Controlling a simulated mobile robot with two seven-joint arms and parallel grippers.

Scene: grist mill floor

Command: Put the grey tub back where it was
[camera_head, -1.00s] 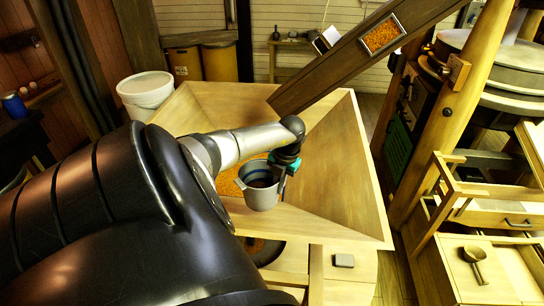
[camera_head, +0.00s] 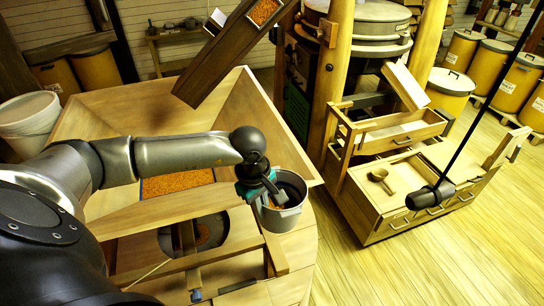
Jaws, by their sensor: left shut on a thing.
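The grey tub (camera_head: 284,217) is an open round pail with a dark inside. It is upright at the front right corner of the wooden hopper (camera_head: 244,110). My left gripper (camera_head: 265,193) is shut on the left side of its rim. I cannot tell whether the tub's base touches the wooden top (camera_head: 303,255) below it. The gripper's fingertips are partly hidden. My right gripper is not in view.
Orange grain (camera_head: 178,182) lies in the hopper. A slanted wooden chute (camera_head: 225,52) hangs above it. A wooden chest (camera_head: 385,222) with a scoop (camera_head: 381,180) stands to the right, with a dark rod (camera_head: 470,120) in front. The floor at front right is clear.

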